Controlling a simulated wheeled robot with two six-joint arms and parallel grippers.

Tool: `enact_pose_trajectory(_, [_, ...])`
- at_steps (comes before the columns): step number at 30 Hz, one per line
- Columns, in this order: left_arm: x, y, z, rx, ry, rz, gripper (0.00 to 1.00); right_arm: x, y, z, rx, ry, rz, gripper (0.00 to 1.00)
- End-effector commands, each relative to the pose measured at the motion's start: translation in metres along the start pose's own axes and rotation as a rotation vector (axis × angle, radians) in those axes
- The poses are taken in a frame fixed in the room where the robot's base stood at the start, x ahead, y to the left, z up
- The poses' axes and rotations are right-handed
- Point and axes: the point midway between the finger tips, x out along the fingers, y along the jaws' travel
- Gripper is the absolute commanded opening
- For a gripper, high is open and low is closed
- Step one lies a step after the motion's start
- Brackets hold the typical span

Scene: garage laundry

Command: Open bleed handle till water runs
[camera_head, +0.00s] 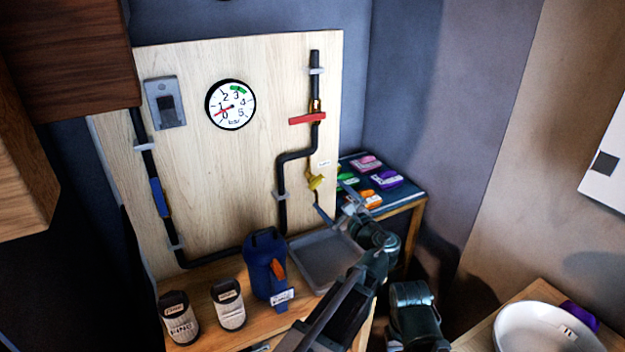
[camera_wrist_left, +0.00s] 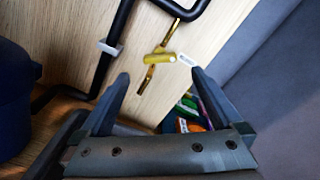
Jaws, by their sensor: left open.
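The yellow bleed handle (camera_head: 316,182) sits on a small brass valve low on the right pipe, and it also shows in the left wrist view (camera_wrist_left: 160,58). My left gripper (camera_head: 333,200) is open and empty, just in front of and slightly below the handle. In the left wrist view the open fingers (camera_wrist_left: 160,77) stand on either side of the handle's line, apart from it. A grey tray (camera_head: 330,285) lies below the valve. I see no water running. The round gauge (camera_head: 231,104) has its red needle at the lower left, near 1. My right gripper is not visible.
A red valve handle (camera_head: 308,119) lies across the pipe above. A blue canister (camera_head: 262,262) and two labelled jars (camera_head: 229,305) stand left of the tray. Several coloured packets (camera_head: 386,179) lie on a side table behind the gripper. A white basin (camera_head: 540,330) is at lower right.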

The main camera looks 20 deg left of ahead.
Motion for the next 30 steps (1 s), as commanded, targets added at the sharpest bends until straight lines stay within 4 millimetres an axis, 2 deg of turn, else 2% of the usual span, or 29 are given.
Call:
enact_pose_trajectory(1, [0.013,0.0,0.0,0.0,-0.003,0.004,1.0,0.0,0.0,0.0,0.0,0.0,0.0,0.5])
enact_pose_trajectory(6, [0.049,-0.001,-0.001,0.0,-0.002,0.003,1.0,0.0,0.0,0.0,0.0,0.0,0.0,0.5])
enact_pose_trajectory(15, [0.098,-0.001,-0.001,0.0,-0.001,0.002,1.0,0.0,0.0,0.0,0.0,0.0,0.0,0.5])
enact_pose_trajectory(21, [0.113,0.0,0.0,0.0,-0.001,0.001,1.0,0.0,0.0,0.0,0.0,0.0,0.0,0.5])
enact_pose_trajectory(30, [0.116,0.0,0.0,0.0,0.0,0.0,1.0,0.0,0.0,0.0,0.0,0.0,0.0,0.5])
